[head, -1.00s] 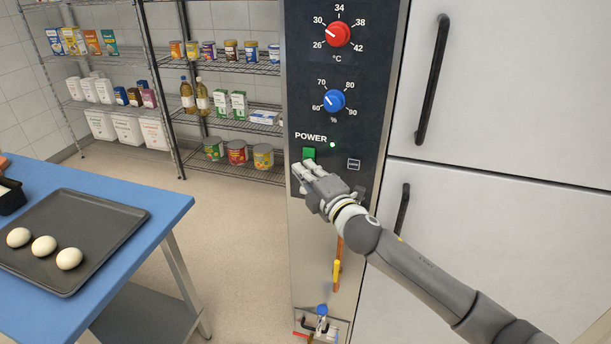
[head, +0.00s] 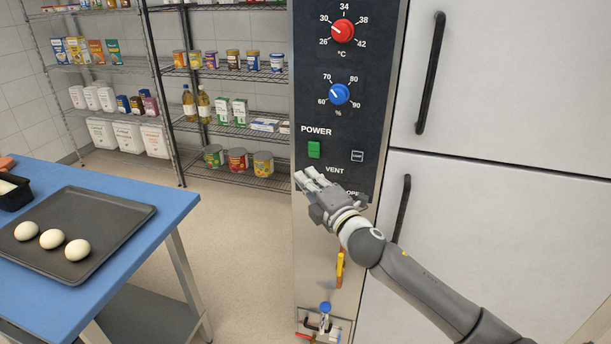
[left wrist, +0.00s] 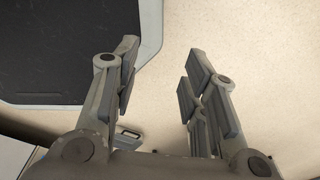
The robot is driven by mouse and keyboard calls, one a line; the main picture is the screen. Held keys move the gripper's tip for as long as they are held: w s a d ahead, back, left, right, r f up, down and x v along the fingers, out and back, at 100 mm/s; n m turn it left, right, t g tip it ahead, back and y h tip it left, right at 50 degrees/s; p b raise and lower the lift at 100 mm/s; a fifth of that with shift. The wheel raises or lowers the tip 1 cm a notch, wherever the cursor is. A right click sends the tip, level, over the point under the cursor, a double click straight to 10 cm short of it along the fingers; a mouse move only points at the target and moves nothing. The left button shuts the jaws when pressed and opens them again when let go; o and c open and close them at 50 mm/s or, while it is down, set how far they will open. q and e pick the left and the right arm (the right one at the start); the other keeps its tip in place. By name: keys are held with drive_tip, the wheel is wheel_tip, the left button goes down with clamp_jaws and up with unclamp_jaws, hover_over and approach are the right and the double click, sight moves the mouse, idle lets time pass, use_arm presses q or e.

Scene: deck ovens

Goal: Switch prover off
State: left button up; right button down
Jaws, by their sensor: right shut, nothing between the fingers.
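The prover's dark control panel (head: 373,60) is in the head view, with a red temperature knob (head: 342,31) and a blue humidity knob (head: 339,94). Under the word POWER is a green switch (head: 314,149); no lit lamp shows beside the word. My right gripper (head: 305,179) is shut and empty, just below the switch and apart from it. It covers part of the lower panel, near the word VENT. My left gripper (left wrist: 160,65) shows in the left wrist view with its fingers spread and nothing between them.
A blue table (head: 182,205) at left bears a dark tray (head: 115,215) with several pale dough balls. White doors with dark handles (head: 431,75) stand right of the panel. Wire shelves (head: 236,126) with groceries are behind. Floor between table and prover is clear.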

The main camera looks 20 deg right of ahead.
use_arm(q)
drive_tip(key=shift+w+d+f+b, duration=0.25)
drive_tip(key=shift+w+f+b, duration=0.05)
drive_tip(key=shift+f+b, duration=0.2)
drive_tip(key=shift+w+d+f+b, duration=0.25)
drive_tip(key=shift+w+f+b, duration=0.05)
drive_tip(key=shift+f+b, duration=0.15)
use_arm(e)
drive_tip(key=d+f+v, duration=0.1)
drive_tip(key=v, duration=0.7)
drive_tip(key=shift+f, duration=0.25)
use_arm(q)
drive_tip(key=shift+a, duration=0.2)
use_arm(e)
drive_tip(key=shift+w, duration=0.15)
drive_tip(key=shift+f, duration=0.1)
